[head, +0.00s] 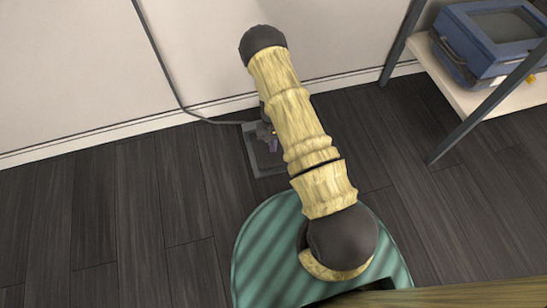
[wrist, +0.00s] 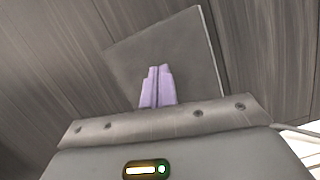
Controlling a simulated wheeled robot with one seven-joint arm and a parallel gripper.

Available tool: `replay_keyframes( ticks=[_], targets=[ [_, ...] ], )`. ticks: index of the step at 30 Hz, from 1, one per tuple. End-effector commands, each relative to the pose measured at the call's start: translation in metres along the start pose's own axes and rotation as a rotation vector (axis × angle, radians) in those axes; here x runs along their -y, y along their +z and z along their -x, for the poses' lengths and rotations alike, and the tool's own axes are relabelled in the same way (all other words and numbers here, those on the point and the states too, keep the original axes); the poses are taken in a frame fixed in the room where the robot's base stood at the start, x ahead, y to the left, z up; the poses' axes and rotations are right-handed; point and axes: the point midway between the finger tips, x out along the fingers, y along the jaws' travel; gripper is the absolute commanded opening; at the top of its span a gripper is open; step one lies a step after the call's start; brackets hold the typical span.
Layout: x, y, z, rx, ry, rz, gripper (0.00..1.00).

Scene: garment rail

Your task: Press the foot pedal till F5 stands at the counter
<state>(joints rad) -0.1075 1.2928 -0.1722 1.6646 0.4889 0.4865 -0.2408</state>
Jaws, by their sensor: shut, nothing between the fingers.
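The foot pedal (head: 257,158) is a flat grey square plate on the dark floor near the wall, partly hidden behind my arm in the head view. In the wrist view the pedal plate (wrist: 197,55) lies just beyond my fingertips. My gripper (wrist: 157,70) has pale purple fingers that are shut together with nothing between them, pointing at the plate. It also shows small in the head view (head: 273,146), over the plate. I cannot tell whether the fingertips touch the plate. No garment, F5 label or counter is in view.
A black cable (head: 165,70) runs down the pale wall (head: 70,70) to the pedal. A shelf rack (head: 475,98) with a blue machine (head: 490,40) stands at the upper right. A wooden edge (head: 460,294) crosses the bottom right. The floor (head: 140,200) to the left is clear.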

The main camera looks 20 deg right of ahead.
Motion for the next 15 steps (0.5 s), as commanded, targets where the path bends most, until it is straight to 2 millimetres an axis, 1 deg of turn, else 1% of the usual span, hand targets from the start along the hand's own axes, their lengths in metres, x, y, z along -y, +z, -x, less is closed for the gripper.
replay_keyframes(
  ticks=[1, 3, 10, 15],
  targets=[
    [-0.0002, -0.0007, -0.007, 0.0, 0.0, 0.0, 0.0],
    [-0.0007, -0.0006, -0.0096, 0.0, 0.0, -0.001, 0.0],
    [-0.001, -0.0001, -0.01, -0.001, 0.0, -0.001, 0.0],
    [-0.0052, -0.001, -0.0105, 0.0, -0.002, -0.009, 0.0]
  ],
)
